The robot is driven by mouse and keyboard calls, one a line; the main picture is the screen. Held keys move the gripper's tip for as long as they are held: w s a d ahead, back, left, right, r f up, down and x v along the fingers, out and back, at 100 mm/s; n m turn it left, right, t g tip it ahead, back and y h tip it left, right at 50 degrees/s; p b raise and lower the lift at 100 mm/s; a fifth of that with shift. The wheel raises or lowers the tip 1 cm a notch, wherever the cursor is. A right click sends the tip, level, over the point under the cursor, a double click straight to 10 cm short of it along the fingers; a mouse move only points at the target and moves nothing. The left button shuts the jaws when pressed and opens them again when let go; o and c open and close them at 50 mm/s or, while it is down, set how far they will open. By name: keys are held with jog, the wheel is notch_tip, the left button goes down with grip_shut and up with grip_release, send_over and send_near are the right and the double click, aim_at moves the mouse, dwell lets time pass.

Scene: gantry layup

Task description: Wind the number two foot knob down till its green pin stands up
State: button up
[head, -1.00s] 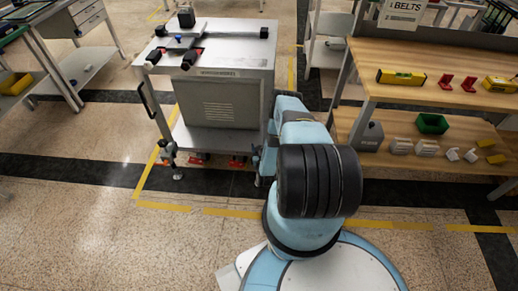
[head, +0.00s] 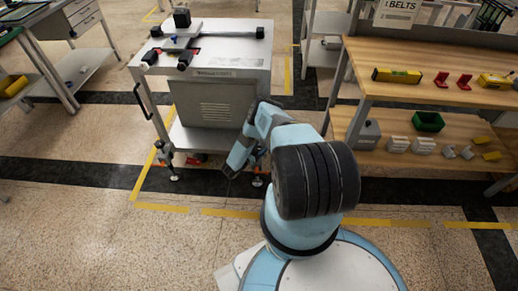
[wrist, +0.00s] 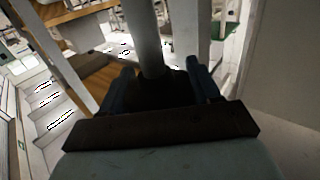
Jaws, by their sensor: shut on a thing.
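The grey machine cart (head: 208,125) stands on levelling feet. Its front left foot (head: 175,172) is clear of my arm; its front right foot (head: 257,176) shows just beside my wrist. My gripper (wrist: 160,78) has its two dark fingers on either side of a dark knob (wrist: 165,88) in the wrist view, shut on it. A grey upright post (wrist: 147,35) rises from the knob. In the head view my gripper is low by the cart's front right corner, and its fingers are hard to make out. I cannot see a green pin or read a foot number.
A wooden workbench (head: 430,88) stands close on the right, with a lower shelf holding a green bin (head: 428,121). Yellow floor tape (head: 160,207) runs in front of the cart. The floor at front left is clear.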

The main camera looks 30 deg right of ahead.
jog(key=m+g, duration=0.2)
jog(key=g, duration=0.2)
jog(key=s+m+g, duration=0.1)
jog(key=m+g, duration=0.2)
jog(key=shift+d+g, duration=0.15)
jog(key=shift+g, duration=0.25)
jog(key=shift+s+f+m+g, duration=0.1)
jog(key=shift+s+m+g, duration=0.15)
jog(key=shift+m+g, duration=0.8)
jog(key=shift+g, duration=0.25)
jog(key=o, duration=1)
jog(key=shift+c, duration=0.2)
jog(key=shift+w, duration=0.15)
